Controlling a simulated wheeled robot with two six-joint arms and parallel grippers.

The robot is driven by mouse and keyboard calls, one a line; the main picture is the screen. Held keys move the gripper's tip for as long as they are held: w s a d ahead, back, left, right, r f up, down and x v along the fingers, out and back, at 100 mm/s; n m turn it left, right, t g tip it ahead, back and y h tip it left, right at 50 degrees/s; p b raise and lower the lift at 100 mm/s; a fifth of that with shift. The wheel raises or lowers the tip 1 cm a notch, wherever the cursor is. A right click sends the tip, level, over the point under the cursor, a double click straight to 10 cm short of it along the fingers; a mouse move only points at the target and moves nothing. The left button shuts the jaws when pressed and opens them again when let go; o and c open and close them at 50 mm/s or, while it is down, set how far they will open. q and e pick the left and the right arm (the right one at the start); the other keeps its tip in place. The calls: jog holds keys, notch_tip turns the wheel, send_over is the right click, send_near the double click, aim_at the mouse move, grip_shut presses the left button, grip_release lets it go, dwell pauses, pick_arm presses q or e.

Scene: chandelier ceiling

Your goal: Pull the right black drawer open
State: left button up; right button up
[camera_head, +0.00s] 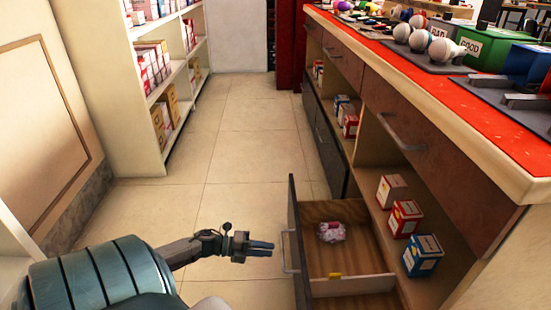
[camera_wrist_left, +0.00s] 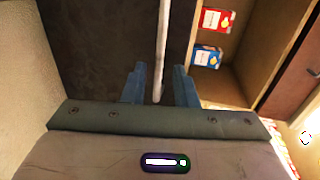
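The right black drawer (camera_head: 334,287) is pulled out of the low part of the counter. Its dark front (camera_head: 299,240) faces left and carries a thin upright-looking metal handle (camera_head: 286,252). A pink and white patterned item (camera_head: 332,231) lies inside, with a small yellow piece on the near divider. My left gripper (camera_head: 272,247) is just left of the handle, with a small gap in the head view. In the left wrist view, the handle (camera_wrist_left: 162,35) lines up between the two blue fingers of my left gripper (camera_wrist_left: 160,68), which stand apart. My right gripper is not in view.
Another black drawer (camera_head: 328,145) farther along is shut. The red-topped counter (camera_head: 450,92) overhangs at right. A shelf unit (camera_head: 118,110) stands at left. The tiled floor (camera_head: 238,150) between is clear.

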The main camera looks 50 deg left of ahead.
pick_arm(q)
jog(key=p+v, duration=0.1)
jog(key=v, duration=0.3)
jog(key=shift+s+a, duration=0.25)
jog(key=shift+s, duration=0.05)
jog(key=shift+d+r, duration=0.1)
